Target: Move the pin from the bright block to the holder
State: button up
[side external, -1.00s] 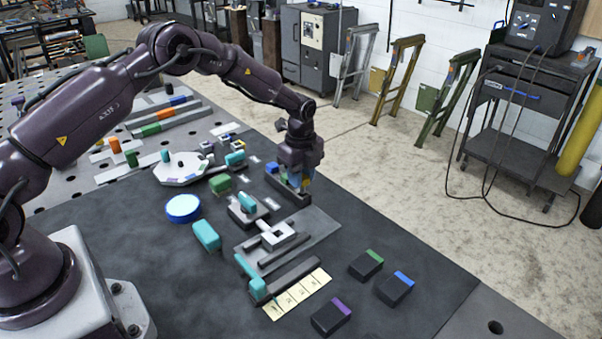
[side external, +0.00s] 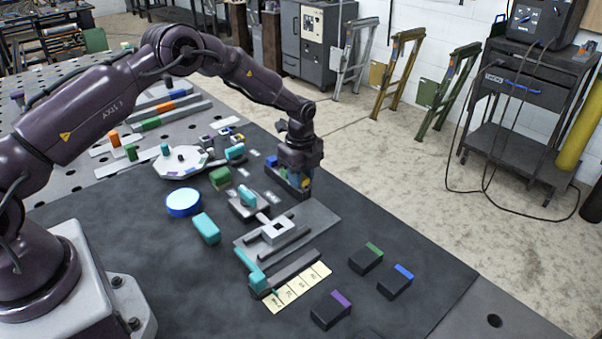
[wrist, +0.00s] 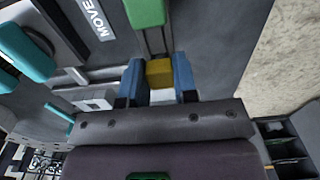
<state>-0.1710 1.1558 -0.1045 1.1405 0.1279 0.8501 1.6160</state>
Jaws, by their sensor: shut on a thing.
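My gripper (wrist: 159,80) has its two blue fingers shut on a yellow block (wrist: 159,72). In the side view my gripper (side external: 299,186) is low over a dark narrow tray (side external: 285,183) at the back edge of the black mat. A green block (wrist: 145,12) lies ahead of the fingers in the same slot, apart from them. A blue block (side external: 271,162) is at the tray's far left end. I cannot tell for sure which part is the pin or the holder; the wrist body hides much of the tray.
A grey plate with a white square frame (side external: 276,230) lies in front of the tray. Cyan blocks (side external: 207,229), a blue-rimmed disc (side external: 183,202) and a white octagonal plate (side external: 171,168) are to the left. Several dark coloured-end blocks (side external: 366,259) stand front right. Mat right of the tray is clear.

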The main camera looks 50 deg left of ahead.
jog(key=shift+f, duration=0.45)
jog(key=o, duration=1.5)
jog(key=shift+o, duration=0.2)
jog(key=shift+r, duration=0.1)
jog(key=shift+r, duration=3.4)
